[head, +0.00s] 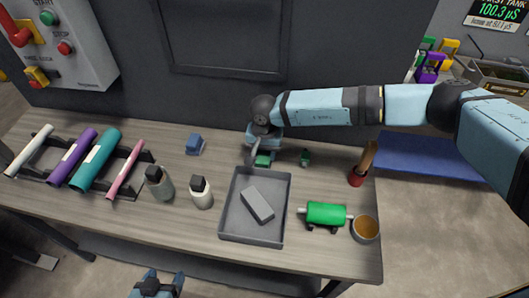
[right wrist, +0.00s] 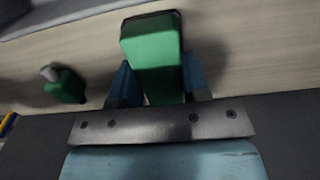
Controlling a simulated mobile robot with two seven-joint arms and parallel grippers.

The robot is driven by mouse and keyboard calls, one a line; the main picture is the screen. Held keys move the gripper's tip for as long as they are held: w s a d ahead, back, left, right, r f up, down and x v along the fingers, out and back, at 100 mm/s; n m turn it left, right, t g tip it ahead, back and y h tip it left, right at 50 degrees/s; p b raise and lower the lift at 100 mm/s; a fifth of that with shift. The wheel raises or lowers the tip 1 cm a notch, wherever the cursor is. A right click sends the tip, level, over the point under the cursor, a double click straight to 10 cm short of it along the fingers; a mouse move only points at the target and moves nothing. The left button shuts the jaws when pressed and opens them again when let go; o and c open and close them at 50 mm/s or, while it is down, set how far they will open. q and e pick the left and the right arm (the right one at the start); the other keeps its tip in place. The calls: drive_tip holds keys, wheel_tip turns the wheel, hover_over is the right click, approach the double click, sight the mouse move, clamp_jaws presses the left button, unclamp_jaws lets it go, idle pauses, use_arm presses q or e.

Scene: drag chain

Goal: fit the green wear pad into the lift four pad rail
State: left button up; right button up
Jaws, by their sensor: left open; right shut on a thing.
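My right gripper (head: 258,152) is at the back middle of the table, shut on a green block, taken as the wear pad (head: 264,160). In the right wrist view the green pad (right wrist: 153,62) lies between the two blue fingers (right wrist: 157,82), with a dark edge around its far end. Whether it touches the table I cannot tell. A small green piece with a grey knob (right wrist: 65,88) stands apart to its left; a small dark green piece (head: 305,158) shows in the head view. My left gripper (head: 156,284) is open and empty at the bottom edge. I cannot make out the pad rail.
A grey tray (head: 229,222) with a grey block (head: 257,204) lies in front. A green roller (head: 326,214), an amber cup (head: 365,229) and a red-based brush (head: 356,178) are at right. Two bottles (head: 201,193), a blue block (head: 194,144) and racked coloured rolls (head: 95,158) are at left.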

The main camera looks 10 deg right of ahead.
sight(264, 152)
wheel_tip(264, 152, up, 20)
drive_tip(key=shift+f+b, duration=0.2)
drive_tip(key=shift+b, duration=0.1)
